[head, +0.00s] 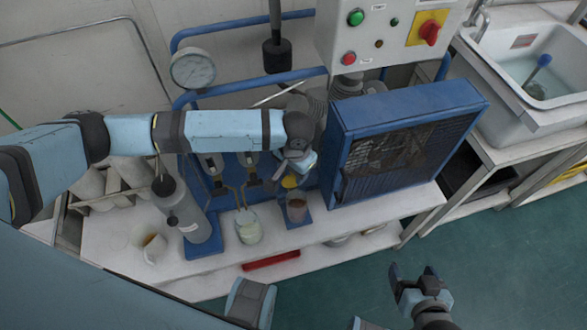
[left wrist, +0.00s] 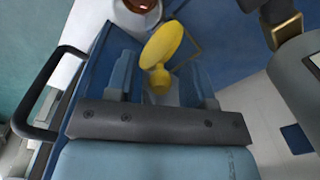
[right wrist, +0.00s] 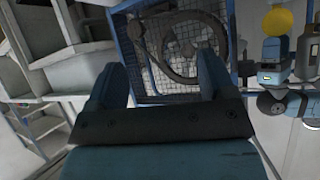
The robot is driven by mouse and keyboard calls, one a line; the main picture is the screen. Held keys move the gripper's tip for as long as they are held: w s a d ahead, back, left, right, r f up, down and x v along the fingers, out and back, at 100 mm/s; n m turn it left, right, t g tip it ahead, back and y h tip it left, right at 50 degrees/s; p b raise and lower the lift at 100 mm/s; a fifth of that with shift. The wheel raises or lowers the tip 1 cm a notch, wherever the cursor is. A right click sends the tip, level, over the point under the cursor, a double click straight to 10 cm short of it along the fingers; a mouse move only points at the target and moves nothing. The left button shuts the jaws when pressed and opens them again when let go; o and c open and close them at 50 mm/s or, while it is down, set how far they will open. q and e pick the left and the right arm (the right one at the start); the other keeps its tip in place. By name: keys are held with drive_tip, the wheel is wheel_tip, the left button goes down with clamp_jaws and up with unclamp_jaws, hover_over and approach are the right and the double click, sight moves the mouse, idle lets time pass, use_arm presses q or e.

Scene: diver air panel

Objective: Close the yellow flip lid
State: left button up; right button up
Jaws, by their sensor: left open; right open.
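The yellow flip lid (head: 290,182) shows in the head view over a small cup of brown liquid (head: 297,208) on the bench, partly hidden by my left gripper (head: 299,166). In the left wrist view the lid (left wrist: 165,42) is a yellow disc with a narrower yellow piece below it, seen between the open fingers of my left gripper (left wrist: 163,78). I cannot tell whether they touch. In the right wrist view the lid (right wrist: 277,20) shows as a round yellow face, so it seems raised. My right gripper (head: 412,275) is open and empty, above the floor before the bench.
A blue-framed fan unit (head: 405,140) stands right of the cup. A clear beaker (head: 248,227) and a grey cylinder (head: 185,212) stand to its left. A pressure gauge (head: 193,70) and control box (head: 385,30) are behind. Green floor (head: 490,260) lies open at front right.

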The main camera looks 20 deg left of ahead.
use_arm(q)
clamp_jaws()
drive_tip(key=shift+s+d+r+p, duration=0.15)
drive_tip(key=shift+s+r+p, duration=0.15)
drive_tip(key=shift+p, duration=0.95)
drive_tip(key=s+d+f+t+y+p, duration=0.3)
drive_tip(key=s+t+p, duration=0.1)
drive_tip(key=p, duration=0.7)
drive_tip(key=shift+s+f+t+p, duration=0.25)
drive_tip(key=shift+s+t+p, duration=0.15)
use_arm(e)
wheel_tip(320, 180, up, 10)
drive_tip(key=s, duration=0.1)
drive_tip(key=shift+d, duration=0.45)
drive_tip(key=shift+n, duration=0.3)
use_arm(q)
unclamp_jaws()
drive_tip(key=shift+w, duration=0.15)
drive_tip(key=v, duration=1.4)
drive_tip(key=shift+d, duration=0.2)
use_arm(e)
drive_tip(key=shift+r, duration=0.15)
